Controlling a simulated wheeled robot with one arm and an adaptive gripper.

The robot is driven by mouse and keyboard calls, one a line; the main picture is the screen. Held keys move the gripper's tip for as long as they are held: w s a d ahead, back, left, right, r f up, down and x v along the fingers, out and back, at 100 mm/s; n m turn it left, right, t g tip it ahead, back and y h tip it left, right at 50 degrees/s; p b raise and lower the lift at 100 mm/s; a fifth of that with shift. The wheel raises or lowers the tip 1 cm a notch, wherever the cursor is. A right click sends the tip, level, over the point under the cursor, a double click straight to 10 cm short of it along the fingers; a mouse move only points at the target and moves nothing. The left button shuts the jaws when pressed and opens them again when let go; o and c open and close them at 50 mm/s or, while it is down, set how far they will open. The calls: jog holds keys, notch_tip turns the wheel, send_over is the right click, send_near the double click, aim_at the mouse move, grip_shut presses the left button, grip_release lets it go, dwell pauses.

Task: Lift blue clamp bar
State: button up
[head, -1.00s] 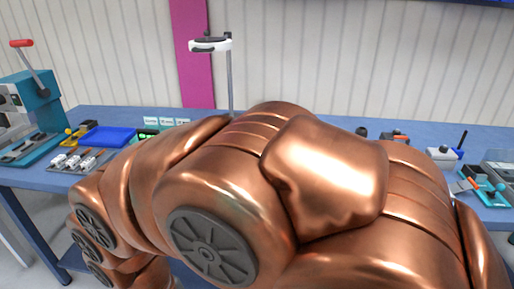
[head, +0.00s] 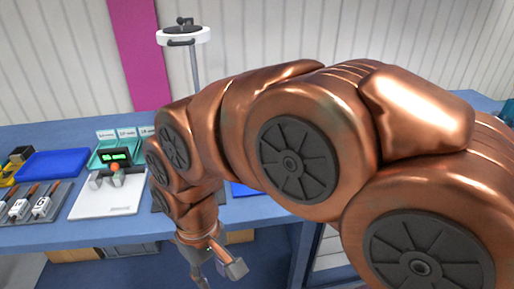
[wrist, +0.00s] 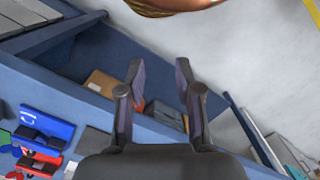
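I cannot make out for certain which thing is the blue clamp bar. In the wrist view, a bright blue piece with dark parts (wrist: 45,127) lies on the table at the lower left, with a red piece (wrist: 38,160) below it in the picture. My gripper (wrist: 159,72) is open and empty, its two dark fingers apart, over the table's edge and the lower shelf. In the head view my gripper (head: 222,268) hangs in front of the table's front edge. My copper arm hides much of the table's middle and right.
A white-topped post (head: 184,36) stands behind. Cardboard boxes (wrist: 103,84) sit on the lower shelf.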

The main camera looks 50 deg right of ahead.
jog(key=w+d+r+m+t+p, duration=0.1)
jog(key=w+d+r+m, duration=0.2)
jog(key=w, duration=0.5)
jog(key=w+d+r+m+t+y, duration=0.1)
jog(key=w+d+r, duration=0.1)
jog(key=w+d, duration=0.4)
jog(key=w+d+r+m+t+p, duration=0.1)
jog(key=w+d+r, duration=0.25)
jog(key=w, duration=0.55)
jog(key=w+d+f+m+p, duration=0.1)
jog(key=d+f+m, duration=0.3)
jog(key=d, duration=0.9)
jog(key=d+f+m+p, duration=0.15)
jog(key=d+m, duration=0.35)
jog(key=d, duration=0.8)
jog(key=shift+w+a+f+p, duration=0.15)
jog(key=shift+w+f+p, duration=0.15)
jog(key=shift+f, duration=1.1)
jog(key=shift+w+a+f+p, duration=0.2)
jog(key=shift+f+p, duration=0.15)
jog(key=shift+f, duration=1)
jog(key=shift+w+a+f+p, duration=0.1)
jog(key=shift+w+f+p, duration=0.2)
jog(key=shift+f, duration=1.1)
grip_shut()
